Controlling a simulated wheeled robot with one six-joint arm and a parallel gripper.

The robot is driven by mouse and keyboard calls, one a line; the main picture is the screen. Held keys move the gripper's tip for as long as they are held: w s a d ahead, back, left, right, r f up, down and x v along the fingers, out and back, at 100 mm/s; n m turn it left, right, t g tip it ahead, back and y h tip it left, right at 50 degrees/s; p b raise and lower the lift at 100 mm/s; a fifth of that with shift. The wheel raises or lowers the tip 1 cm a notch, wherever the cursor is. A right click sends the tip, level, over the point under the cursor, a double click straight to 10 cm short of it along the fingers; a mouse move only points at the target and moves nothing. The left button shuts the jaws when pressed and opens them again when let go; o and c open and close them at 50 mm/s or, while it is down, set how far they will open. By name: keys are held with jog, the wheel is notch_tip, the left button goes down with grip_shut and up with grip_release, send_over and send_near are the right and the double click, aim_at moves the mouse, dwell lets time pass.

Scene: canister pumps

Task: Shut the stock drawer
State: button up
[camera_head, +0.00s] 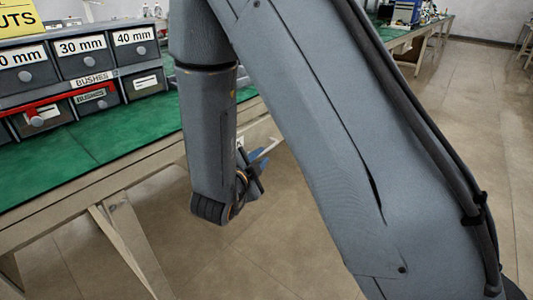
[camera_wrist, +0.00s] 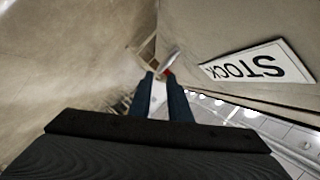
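The stock drawer is mostly hidden behind my arm. In the wrist view its beige front, or a panel beside it, bears an upside-down STOCK label (camera_wrist: 258,65) at the right. In the head view only the end of a label (camera_head: 240,143) shows beside my forearm. My gripper (camera_wrist: 160,82) points past that panel, its two dark blue fingers a little apart. A pale bar (camera_wrist: 169,60) with a red spot lies at or just beyond the fingertips. A pale bar (camera_head: 267,149) also shows by my gripper in the head view. I cannot tell whether the fingers touch it.
A green-topped workbench (camera_head: 95,140) is at the left, with grey labelled bins (camera_head: 85,60) on it. A red bar (camera_head: 60,98) runs across the bins. Another bench (camera_head: 420,35) stands at the back right. The tiled floor (camera_head: 480,120) at the right is clear.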

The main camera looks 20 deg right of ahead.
aim_at(267, 151)
jog(key=b+x, duration=0.1)
jog(key=x, duration=0.6)
jog(key=shift+w+d+b, duration=0.25)
jog(key=shift+w+b, duration=0.05)
jog(key=shift+b, duration=0.05)
grip_shut()
